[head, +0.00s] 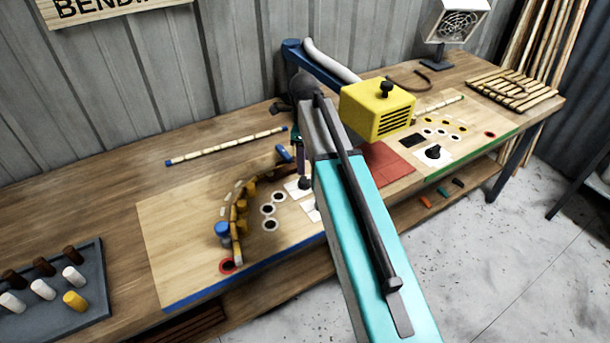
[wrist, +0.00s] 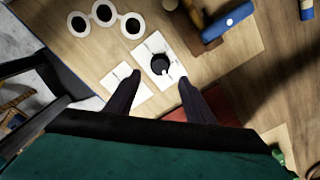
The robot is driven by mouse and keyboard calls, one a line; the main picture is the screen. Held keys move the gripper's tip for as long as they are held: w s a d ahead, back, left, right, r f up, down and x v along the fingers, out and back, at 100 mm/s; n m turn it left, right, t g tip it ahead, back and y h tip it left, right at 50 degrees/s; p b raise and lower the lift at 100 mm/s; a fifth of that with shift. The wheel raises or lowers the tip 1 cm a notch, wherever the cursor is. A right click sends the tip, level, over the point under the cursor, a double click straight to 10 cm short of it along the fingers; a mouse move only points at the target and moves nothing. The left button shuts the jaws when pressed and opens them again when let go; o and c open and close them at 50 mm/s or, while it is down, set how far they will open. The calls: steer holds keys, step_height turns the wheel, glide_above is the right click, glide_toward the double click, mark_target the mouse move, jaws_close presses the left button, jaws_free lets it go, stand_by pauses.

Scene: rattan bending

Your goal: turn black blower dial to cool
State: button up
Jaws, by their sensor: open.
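A black dial (wrist: 160,64) with a small pale mark on its lower edge sits on a white plate (wrist: 151,49) in the wrist view. In the head view this dial (head: 305,183) is on the left board, partly hidden by my arm. My gripper (wrist: 160,92) is open and empty, its two dark fingers apart just below the dial in the wrist view. I cannot tell whether they touch anything. Another black dial (head: 433,152) sits on a white plate on the right board. A black knob (head: 386,89) tops the yellow vented box. No label naming the blower dial is readable.
The yellow box (head: 376,110) stands right of my arm, near a red mat (head: 388,163). A curved rattan strip (head: 237,215) lies among yellow and blue pegs on the left board. A peg tray (head: 95,260) is at far left. A white fan (head: 458,24) stands at the back right.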

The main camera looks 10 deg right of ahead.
mark_target(304, 180)
steer(key=shift+f+p, duration=1.05)
steer(key=shift+f, duration=2.9)
steer(key=c, duration=1.1)
